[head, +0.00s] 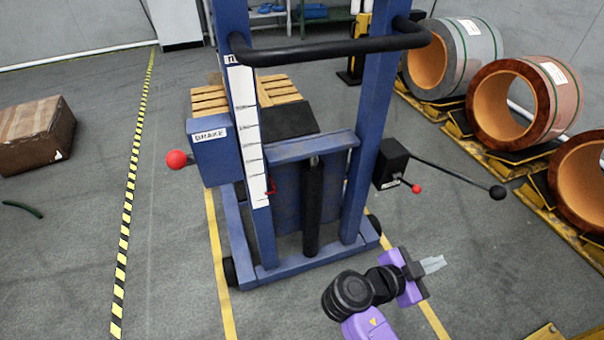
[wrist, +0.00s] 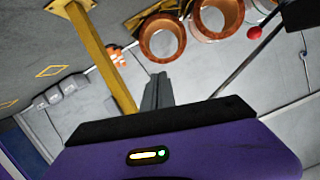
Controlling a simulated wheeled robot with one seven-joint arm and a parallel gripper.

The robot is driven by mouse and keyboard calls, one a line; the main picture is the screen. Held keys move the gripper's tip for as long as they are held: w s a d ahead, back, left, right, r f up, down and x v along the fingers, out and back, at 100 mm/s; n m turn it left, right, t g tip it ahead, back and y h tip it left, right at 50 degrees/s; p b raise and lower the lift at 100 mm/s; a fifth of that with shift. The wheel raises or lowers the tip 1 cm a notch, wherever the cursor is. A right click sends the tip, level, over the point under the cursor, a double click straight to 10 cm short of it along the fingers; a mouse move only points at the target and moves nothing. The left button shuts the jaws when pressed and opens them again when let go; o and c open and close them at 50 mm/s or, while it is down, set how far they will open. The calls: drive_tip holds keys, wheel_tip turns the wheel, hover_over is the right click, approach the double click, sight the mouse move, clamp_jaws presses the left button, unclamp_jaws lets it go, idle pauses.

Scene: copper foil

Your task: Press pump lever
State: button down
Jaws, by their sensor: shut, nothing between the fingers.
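The pump lever (head: 455,177) is a long thin black rod with a black ball knob (head: 497,192). It juts out to the right from a black box (head: 391,163) on the side of the blue lift truck (head: 368,120). A short lever with a small red knob (head: 416,188) sits beneath it on the same box. My gripper (head: 440,262) is shut and empty, below and left of the knob, apart from the lever. In the wrist view my fingers (wrist: 157,92) are together; the lever's rod (wrist: 245,65) and the red knob (wrist: 254,33) show to their right.
Copper foil coils (head: 522,100) lie on yellow racks along the right. A box marked BRAKE with a red ball (head: 177,159) is on the truck's left. A wooden pallet (head: 204,101) stands behind. A yellow post (wrist: 100,60) shows in the wrist view. The floor around the knob looks clear.

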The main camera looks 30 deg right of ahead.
drive_tip(key=shift+r, duration=0.1)
idle(0.5)
drive_tip(key=w+d+r+n+g+h+p, duration=0.1)
drive_tip(key=w+d+r+n+p, duration=0.1)
drive_tip(key=w+r+n+p, duration=0.3)
drive_tip(key=w+d+r+n+g+h+p, duration=0.1)
drive_tip(key=w+r+n+p, duration=0.4)
drive_tip(key=r, duration=0.7)
drive_tip(key=shift+d+r+n+g+p, duration=0.4)
drive_tip(key=shift+d+n+p, duration=0.25)
drive_tip(key=shift+n+p, duration=0.65)
drive_tip(key=shift+w, duration=0.1)
drive_tip(key=s+d+f, duration=0.2)
drive_tip(key=s+d, duration=0.4)
drive_tip(key=d, duration=0.3)
drive_tip(key=shift+s+d+f+p, duration=0.15)
drive_tip(key=shift+d+f+p, duration=0.05)
drive_tip(key=shift+f+p, duration=0.2)
